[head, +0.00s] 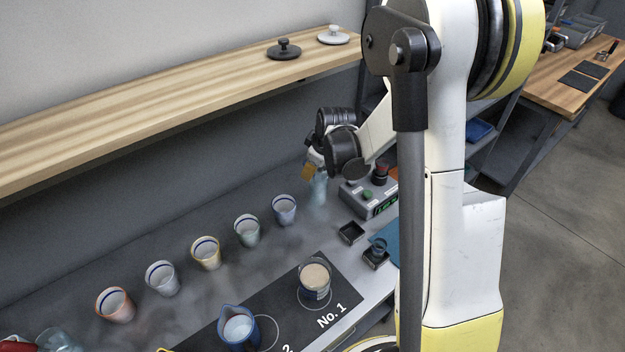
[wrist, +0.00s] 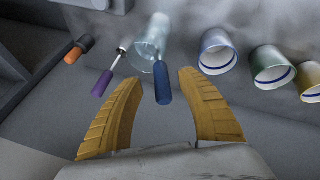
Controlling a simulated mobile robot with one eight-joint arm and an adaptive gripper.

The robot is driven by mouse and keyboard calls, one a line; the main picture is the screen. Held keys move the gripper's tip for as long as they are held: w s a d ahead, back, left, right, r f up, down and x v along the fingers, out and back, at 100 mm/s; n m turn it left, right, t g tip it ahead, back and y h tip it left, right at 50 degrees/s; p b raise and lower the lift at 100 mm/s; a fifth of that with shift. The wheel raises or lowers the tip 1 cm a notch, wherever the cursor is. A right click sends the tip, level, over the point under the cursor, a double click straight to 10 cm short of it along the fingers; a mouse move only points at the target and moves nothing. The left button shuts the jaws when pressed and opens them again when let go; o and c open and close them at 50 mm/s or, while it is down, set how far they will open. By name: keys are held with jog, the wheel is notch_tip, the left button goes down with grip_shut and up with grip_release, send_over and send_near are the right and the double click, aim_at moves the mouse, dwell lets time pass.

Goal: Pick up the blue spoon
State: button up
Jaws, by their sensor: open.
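The blue spoon's handle (wrist: 163,84) shows in the wrist view. It sticks out of the clear glass (wrist: 151,38), which also shows in the head view (head: 318,192); the spoon's other end is not clear. My gripper (wrist: 160,78) is open, with its two yellow fingers on either side of the blue handle and apart from it. In the head view my gripper (head: 309,170) hangs at the glass, and the blue spoon cannot be made out there. A purple-handled spoon (wrist: 103,83) leans from the glass, left of the blue one.
An orange-handled tool (wrist: 73,55) lies at the left of the wrist view. Several striped cups (head: 285,209) stand in a row left of the glass. A control box (head: 370,197) with a green display is close on the right. A wooden shelf (head: 180,95) runs above.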

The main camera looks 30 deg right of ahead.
jog(key=b+x, duration=0.1)
jog(key=x, duration=0.3)
jog(key=shift+s+r, duration=0.1)
jog(key=shift+a, duration=0.1)
grip_shut()
